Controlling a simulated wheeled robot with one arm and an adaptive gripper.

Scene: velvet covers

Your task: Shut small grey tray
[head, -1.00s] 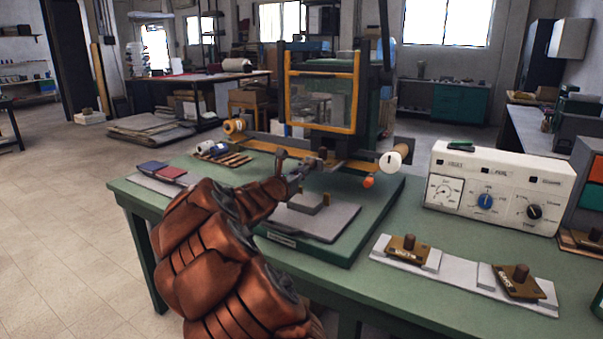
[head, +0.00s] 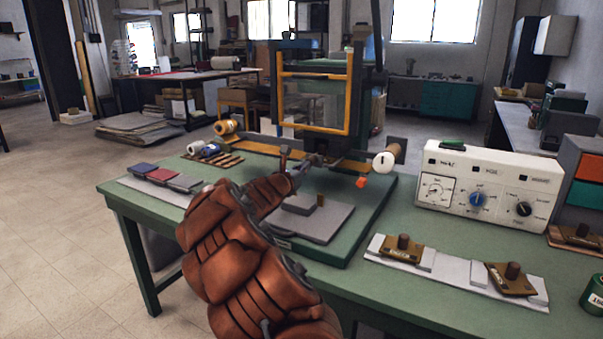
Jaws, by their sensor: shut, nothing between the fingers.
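A flat grey tray (head: 325,224) lies on the dark green base (head: 372,215) of the press. A smaller grey block (head: 299,204) sits on its left part, and a small brown knob (head: 320,200) stands beside the block. I cannot tell from this view whether the tray is fully in or pulled out. My gripper (head: 316,160) is beyond the tray, near the bar under the yellow frame. It is shut and empty. My arm hides the tray's left side. I cannot tell whether the gripper touches the bar.
The press's yellow frame (head: 314,133) stands raised behind my gripper. A white roll end (head: 383,162) and an orange knob (head: 361,182) are close on the right. A white control box (head: 492,190) and a strip with brown stamps (head: 458,272) lie farther right. Small covers (head: 163,175) lie left.

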